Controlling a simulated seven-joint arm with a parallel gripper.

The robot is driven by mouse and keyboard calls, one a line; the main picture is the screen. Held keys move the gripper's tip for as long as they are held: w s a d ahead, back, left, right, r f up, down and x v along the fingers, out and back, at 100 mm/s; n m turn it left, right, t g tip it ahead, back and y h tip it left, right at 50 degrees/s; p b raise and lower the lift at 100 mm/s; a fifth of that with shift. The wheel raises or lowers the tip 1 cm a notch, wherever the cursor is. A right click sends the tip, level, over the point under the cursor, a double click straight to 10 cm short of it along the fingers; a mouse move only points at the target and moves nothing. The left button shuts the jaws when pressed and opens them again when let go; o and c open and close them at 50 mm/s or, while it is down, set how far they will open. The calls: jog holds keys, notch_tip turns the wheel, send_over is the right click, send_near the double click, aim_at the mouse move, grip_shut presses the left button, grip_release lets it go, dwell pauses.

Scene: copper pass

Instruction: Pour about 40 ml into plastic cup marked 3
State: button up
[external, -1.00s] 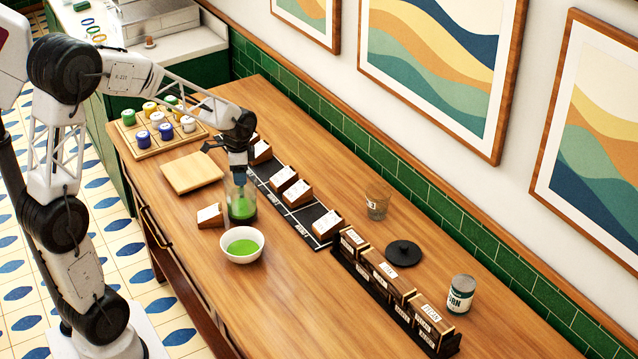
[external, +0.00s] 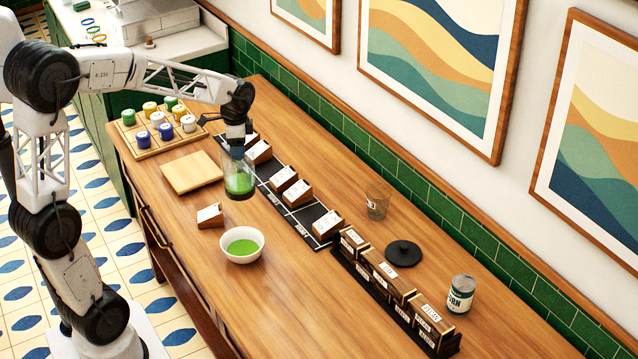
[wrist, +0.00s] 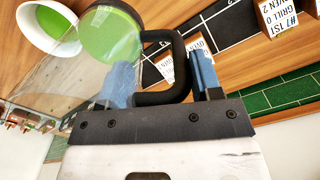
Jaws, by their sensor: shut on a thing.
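My gripper (external: 236,146) is shut on the black handle (wrist: 176,66) of a clear jug (external: 239,178). The jug holds green liquid and hangs roughly upright, above the counter. In the wrist view, the blue fingers are on either side of the handle, and the green liquid (wrist: 110,33) shows in the jug. The clear plastic cup (external: 377,204) stands on the counter to the right, well away from the jug. A small label on it seems to read 3, and no green shows in it.
A white bowl (external: 242,258) of green liquid stands in front of the jug. Wooden label blocks (external: 283,179) line a black strip behind. A black lid (external: 404,253), dark box rack (external: 382,283) and tin (external: 460,294) are at right. A wooden board (external: 191,173) lies left.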

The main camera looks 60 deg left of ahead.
notch_tip(320, 180, up, 2)
jog(key=w+d+n, duration=0.1)
jog(key=w+d, duration=0.2)
jog(key=w, duration=0.9)
jog(key=w+d+n, duration=0.1)
jog(key=w+d, duration=0.1)
jog(key=w, duration=1)
jog(key=w+d+n, duration=0.1)
jog(key=w+d, duration=0.2)
jog(key=w, duration=0.9)
notch_tip(320, 180, down, 11)
jog(key=shift+s, duration=0.2)
jog(key=shift+d, duration=0.1)
